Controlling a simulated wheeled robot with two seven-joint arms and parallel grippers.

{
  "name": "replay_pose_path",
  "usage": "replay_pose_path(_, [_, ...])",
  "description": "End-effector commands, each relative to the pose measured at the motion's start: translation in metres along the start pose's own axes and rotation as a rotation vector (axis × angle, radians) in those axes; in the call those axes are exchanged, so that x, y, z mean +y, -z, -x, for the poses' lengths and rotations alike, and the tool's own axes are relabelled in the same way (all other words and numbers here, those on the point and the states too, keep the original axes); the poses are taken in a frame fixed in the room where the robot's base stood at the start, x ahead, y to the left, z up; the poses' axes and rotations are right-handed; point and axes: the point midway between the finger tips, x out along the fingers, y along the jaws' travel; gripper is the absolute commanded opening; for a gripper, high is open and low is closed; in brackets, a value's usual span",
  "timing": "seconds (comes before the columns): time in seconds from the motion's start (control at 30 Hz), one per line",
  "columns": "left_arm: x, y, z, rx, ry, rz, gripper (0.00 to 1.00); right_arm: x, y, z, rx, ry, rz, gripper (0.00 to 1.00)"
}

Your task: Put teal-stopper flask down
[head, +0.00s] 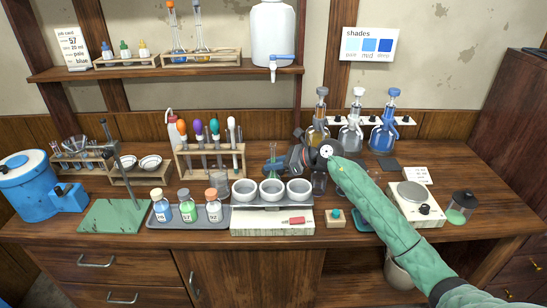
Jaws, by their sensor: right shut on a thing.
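My right arm, in a green sleeve, reaches in from the lower right. Its dark gripper (290,158) is over the back middle of the bench, pointing left. It is shut on a small glass flask (273,164) with bluish-teal colour in it, just behind the row of white bowls. The gripper hides part of this area, and I cannot tell whether the flask's base touches anything. A teal stopper (335,212) sits on a small wooden block at the front of the bench, right of the white heater. My left gripper is not in view.
White bowls (271,189) stand over the white heater (272,221). Stoppered bottles (351,137) stand behind my gripper. A rack of coloured droppers (211,160) is at left, a balance (413,200) at right. Clear wood shows near the right back edge.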

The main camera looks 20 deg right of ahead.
Motion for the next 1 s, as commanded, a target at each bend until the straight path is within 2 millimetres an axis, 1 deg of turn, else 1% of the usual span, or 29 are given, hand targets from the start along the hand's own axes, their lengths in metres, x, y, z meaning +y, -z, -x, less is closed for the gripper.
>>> replay_pose_path(0.13, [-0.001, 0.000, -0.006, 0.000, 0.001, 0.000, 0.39, 0.000, 0.004, -0.001, 0.000, 0.000, 0.001, 0.00])
replay_pose_path(0.47, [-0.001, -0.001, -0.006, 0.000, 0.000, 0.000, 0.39, 0.000, 0.005, -0.002, 0.000, 0.000, 0.001, 0.00])
replay_pose_path(0.7, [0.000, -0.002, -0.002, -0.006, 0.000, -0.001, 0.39, 0.000, 0.005, -0.002, 0.000, 0.000, 0.001, 0.00])
replay_pose_path(0.93, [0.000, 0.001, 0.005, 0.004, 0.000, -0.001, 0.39, 0.000, 0.006, -0.003, 0.000, 0.000, 0.001, 0.00])
replay_pose_path(0.97, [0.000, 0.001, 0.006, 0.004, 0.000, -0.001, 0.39, 0.000, 0.006, -0.003, 0.000, 0.000, 0.001, 0.19])
replay_pose_path(1.0, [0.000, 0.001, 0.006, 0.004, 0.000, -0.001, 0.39, 0.000, 0.006, -0.003, 0.000, 0.000, 0.001, 0.27])
